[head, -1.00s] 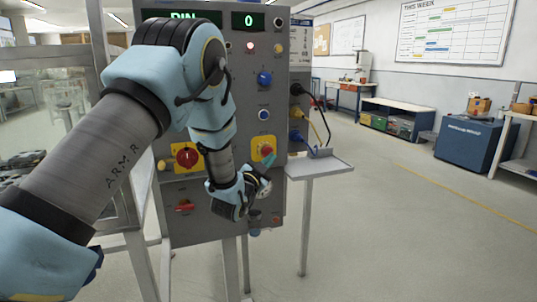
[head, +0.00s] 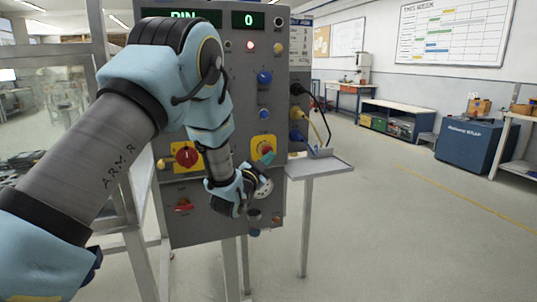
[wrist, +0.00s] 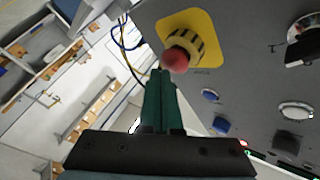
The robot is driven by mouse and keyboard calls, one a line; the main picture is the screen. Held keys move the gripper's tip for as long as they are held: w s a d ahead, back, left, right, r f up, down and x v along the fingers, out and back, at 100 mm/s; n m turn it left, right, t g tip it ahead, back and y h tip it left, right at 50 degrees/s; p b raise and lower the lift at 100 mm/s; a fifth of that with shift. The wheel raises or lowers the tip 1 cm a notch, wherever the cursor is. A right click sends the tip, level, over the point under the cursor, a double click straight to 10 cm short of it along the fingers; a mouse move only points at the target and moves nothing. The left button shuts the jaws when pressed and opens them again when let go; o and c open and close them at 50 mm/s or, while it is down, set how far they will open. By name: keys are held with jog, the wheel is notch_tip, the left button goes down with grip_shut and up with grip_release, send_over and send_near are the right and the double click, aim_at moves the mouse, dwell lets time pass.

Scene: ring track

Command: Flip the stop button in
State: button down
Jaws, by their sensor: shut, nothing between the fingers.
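The stop button (wrist: 175,60) is a red mushroom head on a yellow-and-black collar, on a yellow square plate (wrist: 205,24) on the grey panel. In the head view the same button (head: 266,141) is mostly covered by my fingertips. My gripper (wrist: 160,76) has its green fingers shut together and empty. Its tips are right beside the red head in the wrist view. I cannot tell whether they touch it. In the head view my gripper (head: 266,157) is in front of the lower part of the yellow plate.
The grey panel (head: 240,100) carries a red rotary knob (head: 187,156) on another yellow plate, blue buttons (head: 264,77) and a lower red switch (head: 184,204). A small shelf (head: 320,166) with cables above it juts out at the right. Open floor lies farther right.

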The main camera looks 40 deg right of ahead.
jog(key=shift+w+d+b, duration=0.2)
jog(key=shift+w+b, duration=0.15)
jog(key=shift+w, duration=0.15)
dwell(0.5)
jog(key=shift+s, duration=0.15)
jog(key=shift+s+a+b, duration=0.35)
jog(key=shift+s, duration=0.35)
jog(key=shift+s, duration=0.1)
jog(key=s, duration=0.1)
jog(key=s+a+b, duration=0.1)
jog(key=s, duration=0.2)
jog(key=shift+s+a, duration=0.25)
jog(key=shift+a, duration=0.15)
dwell(0.5)
